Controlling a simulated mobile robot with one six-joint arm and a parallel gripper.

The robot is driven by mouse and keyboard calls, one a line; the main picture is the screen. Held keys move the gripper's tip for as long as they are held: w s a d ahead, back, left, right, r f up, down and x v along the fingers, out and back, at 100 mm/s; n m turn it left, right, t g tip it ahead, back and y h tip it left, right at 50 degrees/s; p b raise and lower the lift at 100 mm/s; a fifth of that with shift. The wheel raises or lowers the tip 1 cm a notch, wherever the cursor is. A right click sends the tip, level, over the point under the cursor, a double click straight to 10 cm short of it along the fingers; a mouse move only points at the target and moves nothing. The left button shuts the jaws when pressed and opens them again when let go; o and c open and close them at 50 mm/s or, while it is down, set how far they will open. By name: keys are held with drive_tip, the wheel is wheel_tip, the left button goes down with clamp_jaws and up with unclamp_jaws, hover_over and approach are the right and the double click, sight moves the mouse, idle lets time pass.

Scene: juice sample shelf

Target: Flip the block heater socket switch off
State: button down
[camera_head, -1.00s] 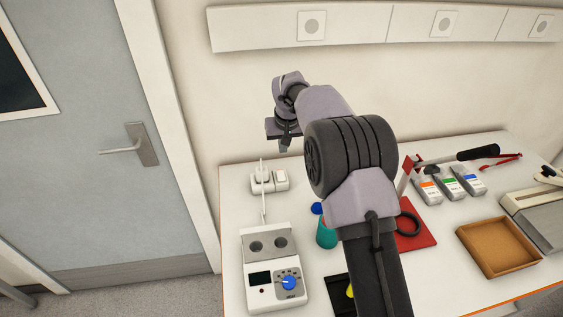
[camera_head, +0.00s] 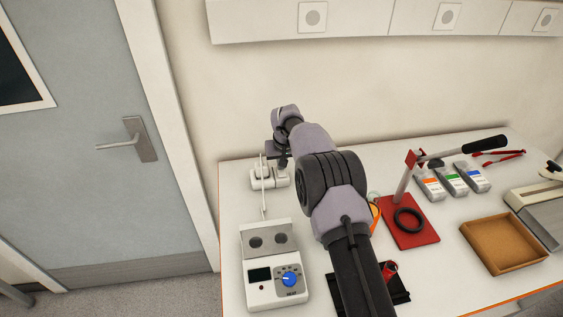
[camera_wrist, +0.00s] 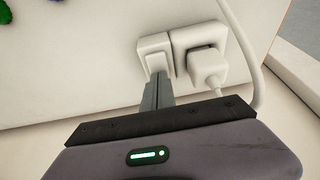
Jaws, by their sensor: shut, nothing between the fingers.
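The white block heater socket (camera_head: 265,180) stands at the back left of the table. In the wrist view its switch rocker (camera_wrist: 157,62) is on the left and a white plug (camera_wrist: 206,62) sits in the outlet on the right. My gripper (camera_wrist: 159,76) is shut and empty, its fingertips at the lower edge of the rocker; I cannot tell whether they touch. In the head view my gripper (camera_head: 283,165) is over the right part of the socket and partly hides it. The block heater (camera_head: 274,270), with a blue knob and two wells, is in front, joined by a white cable.
A black tray (camera_head: 395,290) lies beside my arm. The wall is close behind the socket.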

sight(283, 174)
drive_tip(key=shift+w+a+f, duration=0.1)
drive_tip(key=shift+f, duration=0.15)
drive_tip(key=shift+s+f+b, duration=0.25)
drive_tip(key=shift+b, duration=0.25)
drive_tip(key=shift+s+d, duration=0.3)
drive_tip(key=shift+s, duration=0.35)
drive_tip(key=shift+r, duration=0.15)
wheel_tip(283, 174, up, 5)
drive_tip(key=shift+s+r+p, duration=0.1)
drive_tip(key=shift+s+p, duration=0.05)
drive_tip(key=shift+p, duration=1)
drive_tip(key=v, duration=0.9)
drive_tip(key=shift+s+p, duration=0.15)
drive_tip(key=shift+p, duration=0.3)
